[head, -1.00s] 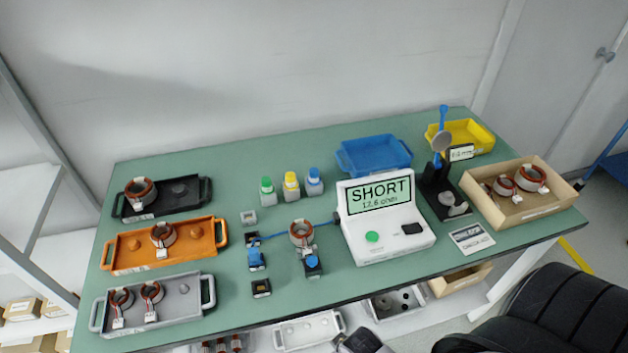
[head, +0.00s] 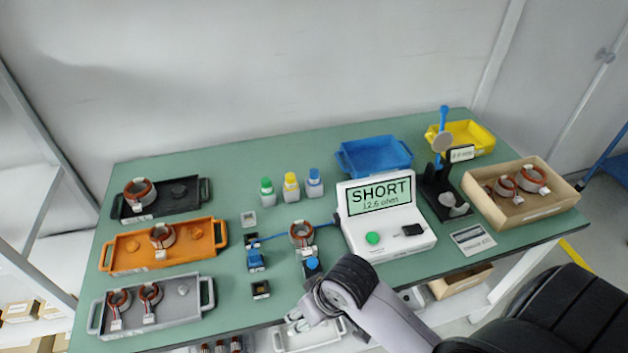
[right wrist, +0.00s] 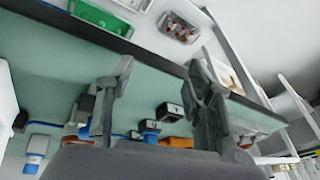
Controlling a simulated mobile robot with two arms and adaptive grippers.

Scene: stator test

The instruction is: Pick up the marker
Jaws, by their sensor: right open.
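No pen-shaped marker stands out. The nearest likeness is three small white bottles with a green cap (head: 267,187), a yellow cap (head: 291,183) and a blue cap (head: 314,180), upright in a row at the back middle of the table; I cannot tell which is the marker. My right gripper (head: 298,320) is low over the table's front edge, well in front of the bottles. In the right wrist view its two fingers (right wrist: 160,80) are spread with nothing between them. My left gripper is not in view.
The green table (head: 225,170) holds a white tester (head: 385,245) reading SHORT. A ring-shaped stator (head: 302,232) sits in a fixture beside small blocks. Black, orange (head: 120,262) and grey trays stand left. A blue bin (head: 375,155), yellow bin and cardboard box (head: 510,210) stand right.

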